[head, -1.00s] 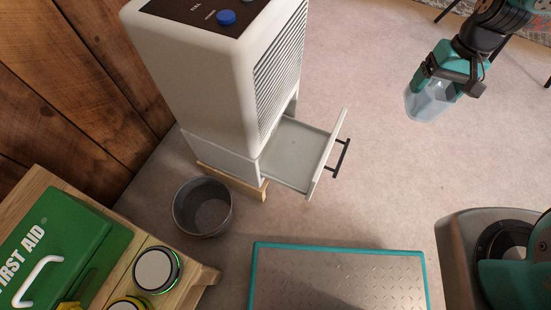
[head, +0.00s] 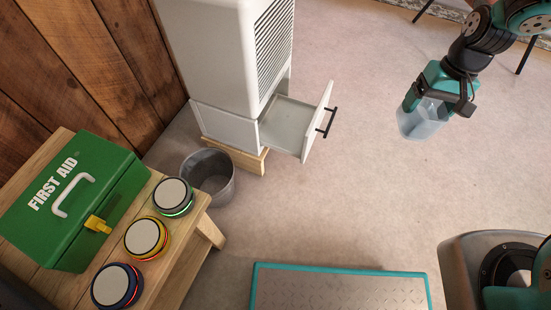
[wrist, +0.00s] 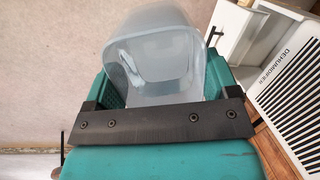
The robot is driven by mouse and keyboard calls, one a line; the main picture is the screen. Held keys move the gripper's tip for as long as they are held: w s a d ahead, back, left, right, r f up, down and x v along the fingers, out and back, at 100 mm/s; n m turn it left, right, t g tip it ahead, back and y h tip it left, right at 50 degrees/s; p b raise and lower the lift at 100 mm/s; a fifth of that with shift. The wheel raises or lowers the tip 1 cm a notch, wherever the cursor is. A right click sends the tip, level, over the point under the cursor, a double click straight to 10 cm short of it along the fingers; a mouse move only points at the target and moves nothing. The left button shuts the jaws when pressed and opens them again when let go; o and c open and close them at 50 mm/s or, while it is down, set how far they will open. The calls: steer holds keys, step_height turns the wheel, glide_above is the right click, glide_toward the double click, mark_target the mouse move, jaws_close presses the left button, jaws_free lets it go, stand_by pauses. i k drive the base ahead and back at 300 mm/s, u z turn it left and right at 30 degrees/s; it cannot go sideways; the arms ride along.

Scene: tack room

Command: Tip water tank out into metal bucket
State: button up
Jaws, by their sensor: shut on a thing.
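The water tank (head: 422,120) is a clear, bluish plastic container. My gripper (head: 428,101) is shut on it and holds it in the air at the right of the head view. In the wrist view the tank (wrist: 152,50) sits between the teal fingers of my gripper (wrist: 160,88). Whether it has water in it I cannot tell. The metal bucket (head: 224,188) is a round grey pail on the floor at the left, beside the dehumidifier's wooden base. Its inside looks empty where I can see it. The tank is well to the right of the bucket, apart from it.
The white dehumidifier (head: 215,55) stands behind the bucket, its drawer (head: 318,122) pulled open. A wooden bench (head: 190,240) with a green first aid box (head: 75,200) and several round lights is near left. A teal-edged metal plate (head: 340,290) lies in front. The middle floor is clear.

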mark_target(211, 170)
steer(key=z, duration=1.75)
steer(key=i, duration=0.8)
steer(key=u, duration=3.95)
steer(key=i, duration=0.45)
